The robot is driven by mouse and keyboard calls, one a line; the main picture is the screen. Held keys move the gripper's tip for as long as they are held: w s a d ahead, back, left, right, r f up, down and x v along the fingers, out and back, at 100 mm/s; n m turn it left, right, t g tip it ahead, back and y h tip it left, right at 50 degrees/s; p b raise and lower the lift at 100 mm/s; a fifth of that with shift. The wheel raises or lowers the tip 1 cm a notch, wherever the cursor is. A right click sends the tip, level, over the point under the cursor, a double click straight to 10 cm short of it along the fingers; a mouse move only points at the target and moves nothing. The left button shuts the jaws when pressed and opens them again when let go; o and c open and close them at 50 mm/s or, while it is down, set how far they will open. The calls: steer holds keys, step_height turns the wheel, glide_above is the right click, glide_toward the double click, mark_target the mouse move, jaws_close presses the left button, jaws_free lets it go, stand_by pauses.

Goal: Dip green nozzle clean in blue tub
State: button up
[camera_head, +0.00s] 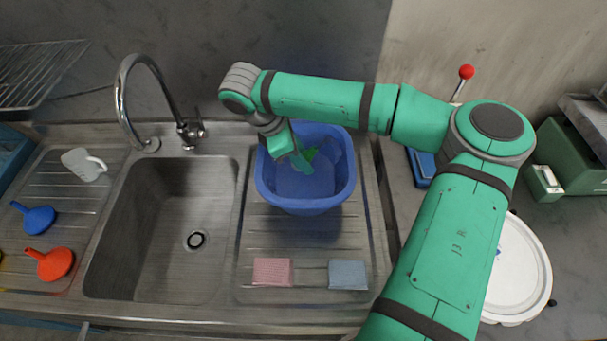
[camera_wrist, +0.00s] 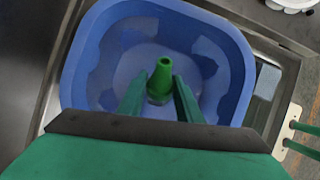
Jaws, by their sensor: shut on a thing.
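The blue tub (camera_head: 305,203) stands on the drainboard to the right of the sink. It fills the middle of the wrist view (camera_wrist: 240,60), and I cannot tell how much liquid is in it. My gripper (camera_wrist: 160,88) points down into the tub, its two green fingers shut on the green nozzle (camera_wrist: 161,75). The nozzle is over or inside the tub; its lower end is hidden. In the head view a green shape (camera_head: 303,160) shows at the gripper's end inside the tub, and nozzle and fingers are hard to tell apart there.
The sink basin (camera_head: 165,225) is empty, with a tap (camera_head: 135,100) behind it. A pink cloth (camera_head: 272,272) and a blue cloth (camera_head: 348,275) lie in front of the tub.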

mark_target(313, 148)
steer(key=shift+r, duration=4.35)
step_height(313, 148, up, 4)
